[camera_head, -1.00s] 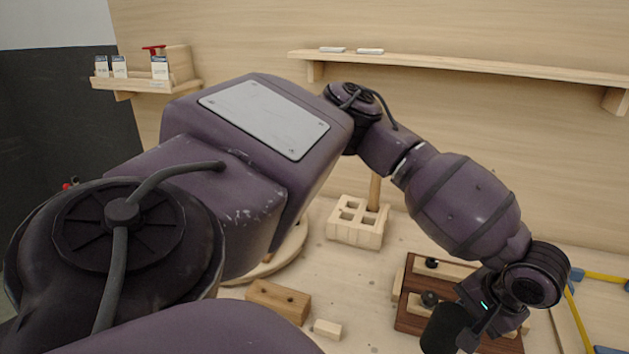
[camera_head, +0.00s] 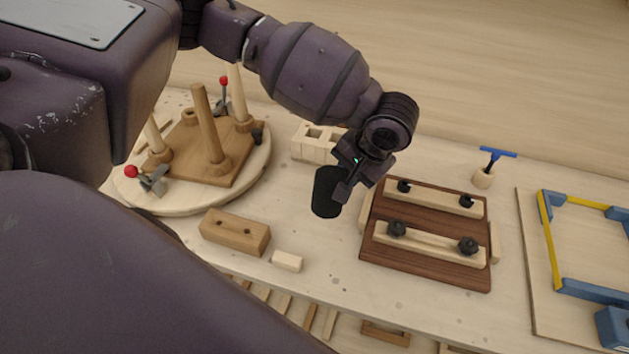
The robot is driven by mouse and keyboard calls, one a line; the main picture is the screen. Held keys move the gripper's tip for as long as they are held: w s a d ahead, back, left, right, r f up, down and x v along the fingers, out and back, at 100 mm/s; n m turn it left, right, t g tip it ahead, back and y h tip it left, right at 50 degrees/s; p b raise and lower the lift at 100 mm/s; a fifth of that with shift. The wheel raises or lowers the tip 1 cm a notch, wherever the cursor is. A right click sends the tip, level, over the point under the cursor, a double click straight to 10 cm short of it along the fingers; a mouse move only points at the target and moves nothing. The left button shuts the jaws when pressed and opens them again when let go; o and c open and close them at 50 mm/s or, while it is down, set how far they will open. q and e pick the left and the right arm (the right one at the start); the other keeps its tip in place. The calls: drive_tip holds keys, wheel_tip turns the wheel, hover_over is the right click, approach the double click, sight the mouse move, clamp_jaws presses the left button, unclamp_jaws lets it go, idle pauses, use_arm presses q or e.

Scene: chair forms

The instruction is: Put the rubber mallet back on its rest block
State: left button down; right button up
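A black cylinder (camera_head: 327,192), which looks like the rubber mallet's head, is at my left gripper (camera_head: 346,187) near the middle of the view. The gripper's fingers appear closed on the mallet, over the bench to the left of the dark brown board. The mallet's handle is hidden or too small to make out. I cannot tell for sure which block is the rest. My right gripper is not in view.
A round base with upright posts and red-knobbed clamps (camera_head: 253,182) stands at the left. A pale block with square openings (camera_head: 308,149) is behind the mallet. The dark board with clamped strips (camera_head: 420,267) is right of it, and a blue-and-yellow frame (camera_head: 548,240) is far right.

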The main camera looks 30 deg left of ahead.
use_arm(q)
drive_tip(key=shift+s+f+m+t, duration=0.2)
drive_tip(key=shift+f+m+t, duration=0.2)
drive_tip(key=shift+m, duration=0.4)
drive_tip(key=shift+s+f+m+t, duration=0.25)
drive_tip(key=shift+m+t, duration=0.15)
drive_tip(key=shift+m, duration=0.5)
drive_tip(key=m, duration=0.1)
drive_tip(key=m+t+h, duration=0.1)
drive_tip(key=m, duration=0.1)
drive_tip(key=shift+s+d+f, duration=0.1)
drive_tip(key=shift+s+f, duration=0.25)
drive_tip(key=a+f+m+g+h+b, duration=0.1)
drive_tip(key=a+f+m+h, duration=0.1)
drive_tip(key=m, duration=0.6)
drive_tip(key=s+a+f+m+g+h+b, duration=0.1)
drive_tip(key=a+f+m+h+b, duration=0.1)
drive_tip(key=m, duration=0.7)
drive_tip(key=s+a+f+m+g+h+b, duration=0.1)
drive_tip(key=a+m+h, duration=0.3)
drive_tip(key=m, duration=0.5)
drive_tip(key=shift+s+f+g+b, duration=0.25)
drive_tip(key=shift+f+g+b, duration=0.4)
drive_tip(key=shift+f, duration=0.35)
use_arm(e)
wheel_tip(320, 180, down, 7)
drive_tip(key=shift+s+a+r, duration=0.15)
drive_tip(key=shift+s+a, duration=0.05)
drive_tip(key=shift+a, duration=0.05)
